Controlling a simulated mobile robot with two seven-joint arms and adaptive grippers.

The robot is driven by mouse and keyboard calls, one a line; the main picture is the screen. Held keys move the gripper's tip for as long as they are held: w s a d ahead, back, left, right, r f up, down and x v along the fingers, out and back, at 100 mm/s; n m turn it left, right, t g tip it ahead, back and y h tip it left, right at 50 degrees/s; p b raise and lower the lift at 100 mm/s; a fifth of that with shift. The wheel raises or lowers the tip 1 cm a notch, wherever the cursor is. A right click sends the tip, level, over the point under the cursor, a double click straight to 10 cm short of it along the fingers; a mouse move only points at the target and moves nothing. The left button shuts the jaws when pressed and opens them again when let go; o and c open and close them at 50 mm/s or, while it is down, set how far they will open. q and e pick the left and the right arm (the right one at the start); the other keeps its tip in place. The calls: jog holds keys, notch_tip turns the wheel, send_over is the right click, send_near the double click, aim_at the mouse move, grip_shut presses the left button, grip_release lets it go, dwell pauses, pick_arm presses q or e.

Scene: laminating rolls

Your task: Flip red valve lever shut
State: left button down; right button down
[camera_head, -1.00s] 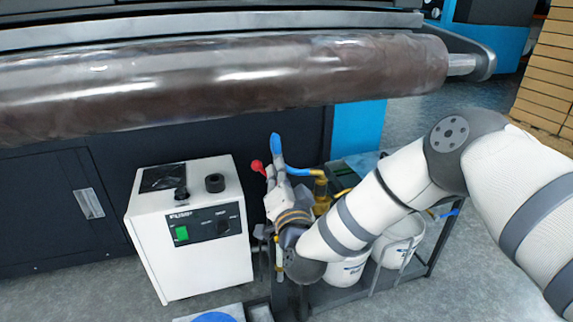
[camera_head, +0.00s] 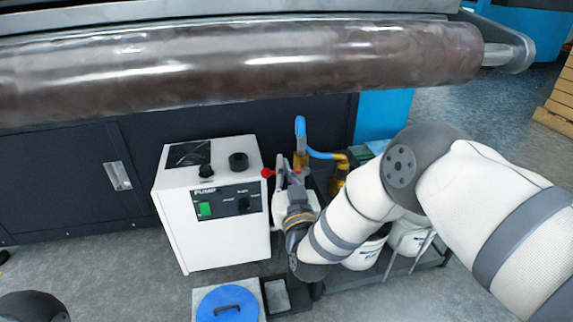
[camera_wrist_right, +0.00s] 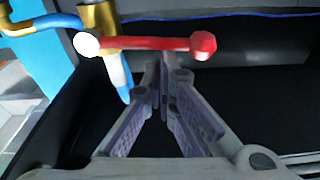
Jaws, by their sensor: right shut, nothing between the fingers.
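The red valve lever (camera_wrist_right: 150,43) lies across the upper part of the right wrist view. It runs from a pale pivot at the brass valve (camera_wrist_right: 100,17) on the left to a red knob on the right. In the head view only its red knob (camera_head: 268,172) shows clearly, just left of my right gripper (camera_head: 286,170); the gripper and wrist hide much of the valve. In the wrist view my right gripper (camera_wrist_right: 163,72) is shut and empty, its tips just below the lever's middle. I cannot tell whether they touch it. My left gripper is out of view.
A white pump box (camera_head: 215,235) stands close left of my right gripper. A blue hose (camera_head: 300,128) rises behind it. A large brown roll (camera_head: 240,70) spans above. White buckets (camera_head: 362,254) sit under my right arm. A blue lid (camera_head: 227,303) lies in front.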

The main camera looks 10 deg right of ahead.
jog(key=shift+a+f, duration=0.15)
jog(key=shift+f, duration=0.1)
jog(key=shift+r, duration=0.1)
dwell(0.5)
notch_tip(320, 180, up, 5)
jog(key=w+p, duration=0.1)
jog(key=p, duration=0.2)
jog(key=s+f, duration=0.2)
jog(key=s, duration=0.8)
jog(key=shift+d+f+p, duration=0.25)
jog(key=shift+f+p, duration=0.05)
jog(key=shift+f, duration=0.05)
